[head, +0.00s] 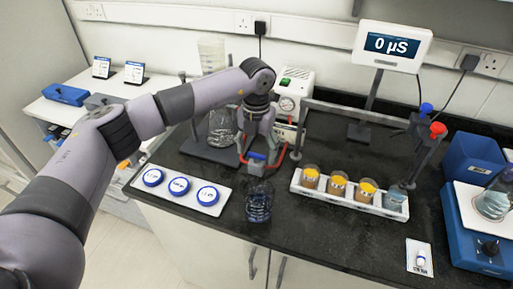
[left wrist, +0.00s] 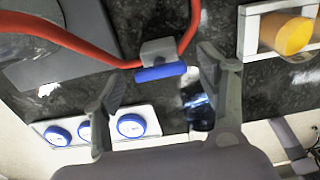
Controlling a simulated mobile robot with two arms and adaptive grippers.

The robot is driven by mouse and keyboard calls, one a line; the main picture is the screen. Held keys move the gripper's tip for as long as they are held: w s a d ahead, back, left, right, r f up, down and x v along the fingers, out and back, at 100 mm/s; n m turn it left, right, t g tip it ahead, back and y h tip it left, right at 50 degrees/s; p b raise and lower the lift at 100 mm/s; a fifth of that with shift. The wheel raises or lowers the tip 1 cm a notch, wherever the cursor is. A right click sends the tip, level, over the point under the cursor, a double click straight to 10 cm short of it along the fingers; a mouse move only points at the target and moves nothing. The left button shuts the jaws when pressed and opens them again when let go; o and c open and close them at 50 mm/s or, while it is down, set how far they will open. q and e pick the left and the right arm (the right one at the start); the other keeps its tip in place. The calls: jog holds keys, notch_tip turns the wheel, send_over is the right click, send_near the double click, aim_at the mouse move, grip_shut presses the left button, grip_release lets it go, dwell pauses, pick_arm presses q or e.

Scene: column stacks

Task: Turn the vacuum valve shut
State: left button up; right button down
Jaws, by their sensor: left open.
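The vacuum valve is a small grey body with a blue handle (head: 257,156) and red tubing (head: 279,156) on both sides. In the left wrist view its blue handle (left wrist: 161,73) lies crosswise below the grey body. My left gripper (head: 257,146) is open, pointing down at the valve. In the left wrist view its two fingers (left wrist: 161,66) stand apart, one on each side of the handle, with visible gaps. I cannot tell the exact height of the fingertips above the handle. My right gripper is not in view.
A glass vessel (head: 258,203) stands near the bench's front edge. A white plate (head: 158,191) with blue-lidded dishes is to its left. A white rack (head: 325,191) with orange-filled columns is to the right. A pump box (head: 293,88) and clear glassware (head: 222,128) stand behind.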

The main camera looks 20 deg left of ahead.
pick_arm(q)
jog(key=shift+c, duration=0.2)
jog(key=c, duration=1.1)
